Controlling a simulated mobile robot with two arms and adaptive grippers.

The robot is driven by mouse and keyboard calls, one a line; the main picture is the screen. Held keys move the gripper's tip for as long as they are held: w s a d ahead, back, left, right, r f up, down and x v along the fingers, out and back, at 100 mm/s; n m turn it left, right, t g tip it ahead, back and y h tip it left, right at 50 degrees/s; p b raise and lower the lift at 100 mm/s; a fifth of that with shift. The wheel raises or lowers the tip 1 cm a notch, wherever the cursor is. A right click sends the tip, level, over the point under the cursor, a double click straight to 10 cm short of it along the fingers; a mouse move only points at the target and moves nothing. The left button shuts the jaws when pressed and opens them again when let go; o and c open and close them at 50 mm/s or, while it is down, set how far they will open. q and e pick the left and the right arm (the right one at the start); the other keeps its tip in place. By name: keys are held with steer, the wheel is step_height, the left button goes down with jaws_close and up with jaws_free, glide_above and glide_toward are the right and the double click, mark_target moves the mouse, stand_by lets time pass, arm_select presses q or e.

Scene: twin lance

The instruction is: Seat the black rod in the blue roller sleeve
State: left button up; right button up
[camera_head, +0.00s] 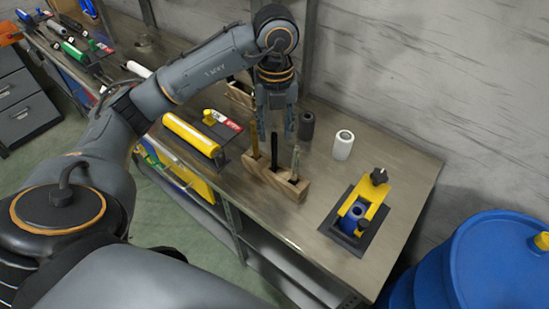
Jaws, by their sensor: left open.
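The black rod (274,151) stands upright in the middle of a wooden block (290,190), between two other rods. The blue roller sleeve (351,222) sits in a yellow clamp fixture (366,194) on a dark base plate at the bench's right end. The clamp partly hides the sleeve. My left gripper (275,125) points down over the wooden block, its fingers apart. The black rod's top shows about level with the fingertips in the picture; I cannot tell whether the rod is between them. Nothing is visibly held. My right gripper is out of view.
A tan rod (255,139) and a greyish rod (295,163) flank the black rod closely. A white cylinder (343,144) and a dark cylinder (306,126) stand behind. A yellow roller (191,134) lies left. A blue barrel (490,270) stands beyond the bench's right edge.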

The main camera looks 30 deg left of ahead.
mark_target(274, 149)
arm_select(q)
step_height(274, 149, down, 3)
steer(key=shift+r+p, duration=0.1)
steer(key=shift+p, duration=0.25)
step_height(274, 149, down, 4)
steer(key=shift+a+r+p, duration=0.15)
steer(key=shift+r+p, duration=0.05)
steer(key=shift+p, duration=0.45)
steer(key=shift+f, duration=0.4)
jaws_close()
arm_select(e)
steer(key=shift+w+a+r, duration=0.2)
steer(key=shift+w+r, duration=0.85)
